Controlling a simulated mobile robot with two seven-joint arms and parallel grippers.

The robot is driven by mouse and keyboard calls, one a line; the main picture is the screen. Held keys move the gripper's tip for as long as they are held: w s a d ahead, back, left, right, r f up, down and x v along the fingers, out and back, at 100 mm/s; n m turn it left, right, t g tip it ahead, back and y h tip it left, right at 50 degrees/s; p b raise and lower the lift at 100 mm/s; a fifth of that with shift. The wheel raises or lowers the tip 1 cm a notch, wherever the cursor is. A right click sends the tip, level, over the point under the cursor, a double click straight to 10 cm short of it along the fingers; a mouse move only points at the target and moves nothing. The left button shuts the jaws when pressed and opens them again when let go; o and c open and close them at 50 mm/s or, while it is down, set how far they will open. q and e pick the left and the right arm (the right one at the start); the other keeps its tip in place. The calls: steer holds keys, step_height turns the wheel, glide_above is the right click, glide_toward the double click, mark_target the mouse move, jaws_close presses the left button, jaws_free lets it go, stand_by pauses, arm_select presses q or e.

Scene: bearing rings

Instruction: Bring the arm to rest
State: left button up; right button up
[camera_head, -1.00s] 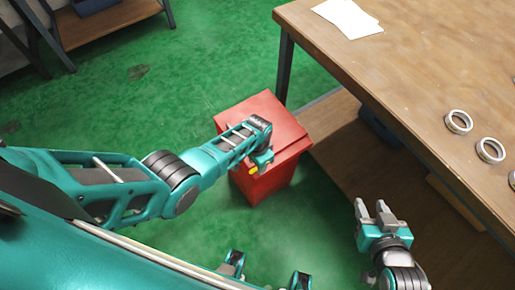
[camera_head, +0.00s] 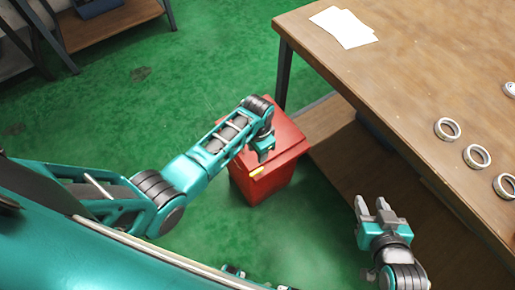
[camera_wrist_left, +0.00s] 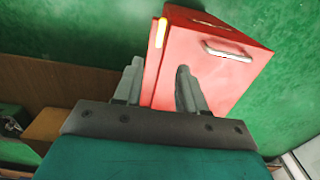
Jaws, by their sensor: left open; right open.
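My left arm comes in from the left in the head view, bent at the elbow. Its left gripper (camera_head: 263,151) hangs in front of the red box on the floor and its fingers barely show there. In the left wrist view my left gripper (camera_wrist_left: 159,83) is open, with two grey fingers apart and nothing held between them. The red box (camera_wrist_left: 219,62) is beyond the fingertips. My right gripper (camera_head: 372,204) is at the lower right in the head view, beside the workbench, open and empty, fingers pointing up in the picture.
The red box (camera_head: 283,172) stands on the green floor by the workbench (camera_head: 420,60). Several metal rings (camera_head: 447,129) lie along the bench's right part. White paper (camera_head: 344,27) lies at its far left corner. A shelf unit (camera_head: 112,24) stands at the upper left. Open floor lies between.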

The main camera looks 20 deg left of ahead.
stand_by(0.4)
arm_select(q)
steer(key=s+a+r+n+t+h, duration=0.2)
steer(key=s+a+r+n+t, duration=0.2)
steer(key=s+r+t, duration=0.6)
steer(key=shift+s+a+n+t, duration=0.25)
steer(key=shift+a+n+t, duration=0.15)
steer(key=shift+a, duration=0.15)
